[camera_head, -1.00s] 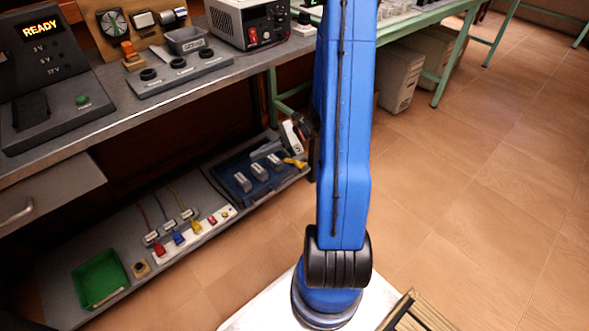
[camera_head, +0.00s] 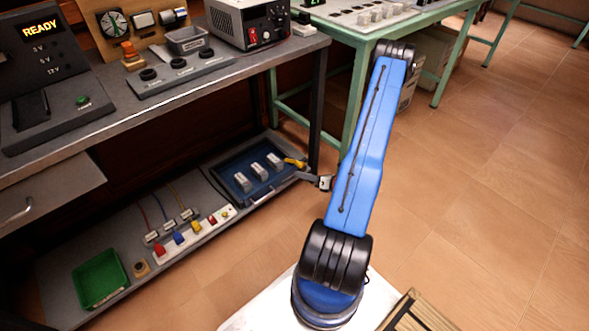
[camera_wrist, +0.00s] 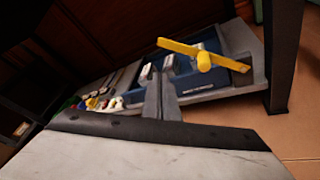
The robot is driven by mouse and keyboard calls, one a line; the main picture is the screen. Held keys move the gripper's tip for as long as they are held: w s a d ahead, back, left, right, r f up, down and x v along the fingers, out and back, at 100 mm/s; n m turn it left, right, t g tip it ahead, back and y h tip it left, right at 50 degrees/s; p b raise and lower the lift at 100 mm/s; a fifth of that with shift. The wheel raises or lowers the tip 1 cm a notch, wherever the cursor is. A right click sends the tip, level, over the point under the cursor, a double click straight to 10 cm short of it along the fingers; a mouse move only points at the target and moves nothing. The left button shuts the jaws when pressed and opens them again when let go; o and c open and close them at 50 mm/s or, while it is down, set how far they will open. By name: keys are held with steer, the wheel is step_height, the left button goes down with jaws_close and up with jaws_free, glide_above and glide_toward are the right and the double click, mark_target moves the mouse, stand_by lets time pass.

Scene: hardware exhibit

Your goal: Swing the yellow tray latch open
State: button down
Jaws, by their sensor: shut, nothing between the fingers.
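The yellow latch (camera_head: 294,163) sits at the right end of the blue tray (camera_head: 230,173) on the low shelf. In the wrist view the latch (camera_wrist: 204,60) shows a long bar lying across the tray (camera_wrist: 190,83), with a round knob standing near its middle. My gripper (camera_head: 304,176) is just right of the latch, by the shelf's right edge. In the wrist view its fingers (camera_wrist: 161,92) are together and empty, pointing toward the tray, left of the knob. They look apart from the latch, though the depth gap is hard to judge.
Several grey blocks (camera_head: 258,172) stand in the tray. A dark bench leg (camera_head: 317,122) rises close behind my gripper; it also shows in the wrist view (camera_wrist: 281,55). Coloured plugs (camera_head: 178,237) and a green bin (camera_head: 100,277) lie left. Floor to the right is clear.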

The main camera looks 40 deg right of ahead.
mark_target(293, 161)
step_height(293, 161, down, 4)
steer(key=s+d+m+h, duration=0.2)
steer(key=w, duration=0.9)
steer(key=shift+w+r, duration=0.3)
steer(key=shift+r, duration=0.1)
steer(key=shift+d, duration=0.15)
steer(key=shift+d+r+m+y, duration=0.5)
steer(key=shift+d+r+m, duration=0.2)
steer(key=shift+d+r, duration=0.4)
steer(key=shift+a, duration=0.1)
